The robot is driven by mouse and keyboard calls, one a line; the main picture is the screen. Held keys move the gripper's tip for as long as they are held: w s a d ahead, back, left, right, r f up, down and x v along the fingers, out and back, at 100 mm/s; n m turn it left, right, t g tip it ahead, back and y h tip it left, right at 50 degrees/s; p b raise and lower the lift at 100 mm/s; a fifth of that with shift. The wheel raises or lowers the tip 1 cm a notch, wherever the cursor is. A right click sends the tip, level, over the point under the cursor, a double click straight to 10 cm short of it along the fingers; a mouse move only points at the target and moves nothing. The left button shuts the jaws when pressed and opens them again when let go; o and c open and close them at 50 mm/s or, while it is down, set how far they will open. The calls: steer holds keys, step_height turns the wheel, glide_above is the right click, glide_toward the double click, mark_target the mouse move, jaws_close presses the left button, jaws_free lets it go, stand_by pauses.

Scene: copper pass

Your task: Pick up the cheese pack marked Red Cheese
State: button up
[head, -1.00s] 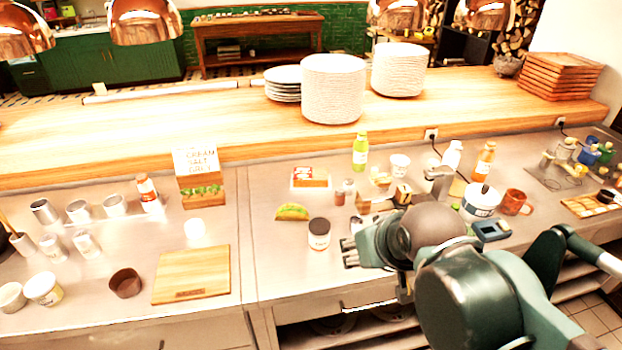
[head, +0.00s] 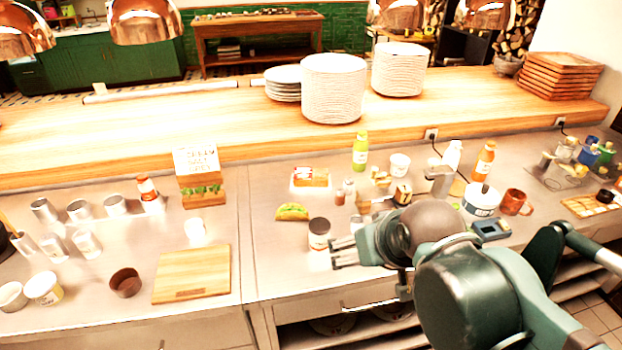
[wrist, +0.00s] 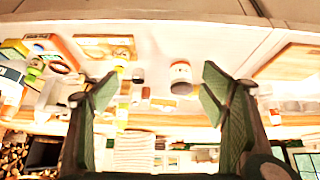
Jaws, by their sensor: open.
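A small pack with orange and red on it (head: 310,177) lies on the steel counter behind the taco; it looks like a cheese pack, but its marking is too small to read. My gripper (head: 342,252) is above the counter, in front of and to the right of that pack and apart from it. In the wrist view my gripper (wrist: 158,94) has its two fingers spread wide, with nothing held between them. I cannot make out the pack for sure in the wrist view.
A dark-lidded jar (head: 319,234) stands just left of my fingers; it also shows in the wrist view (wrist: 181,77). A taco (head: 292,212), a green bottle (head: 360,152) and small jars surround the pack. A cutting board (head: 191,275) lies left; crowded items stand right.

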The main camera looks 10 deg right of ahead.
steer(key=w+r+n+g+p, duration=0.2)
steer(key=w+r+n+p, duration=0.15)
steer(key=w+r, duration=0.55)
steer(key=n+g+p, duration=0.5)
steer(key=n+p, duration=0.6)
steer(key=p, duration=0.3)
glide_above(311, 173)
steer(key=f, duration=1.2)
steer(key=shift+s+f, duration=0.25)
steer(key=shift+f, duration=0.05)
steer(key=shift+w+f+n, duration=0.35)
steer(key=shift+f, duration=0.25)
steer(key=shift+f, duration=0.15)
steer(key=shift+f, duration=1.2)
steer(key=shift+f, duration=0.1)
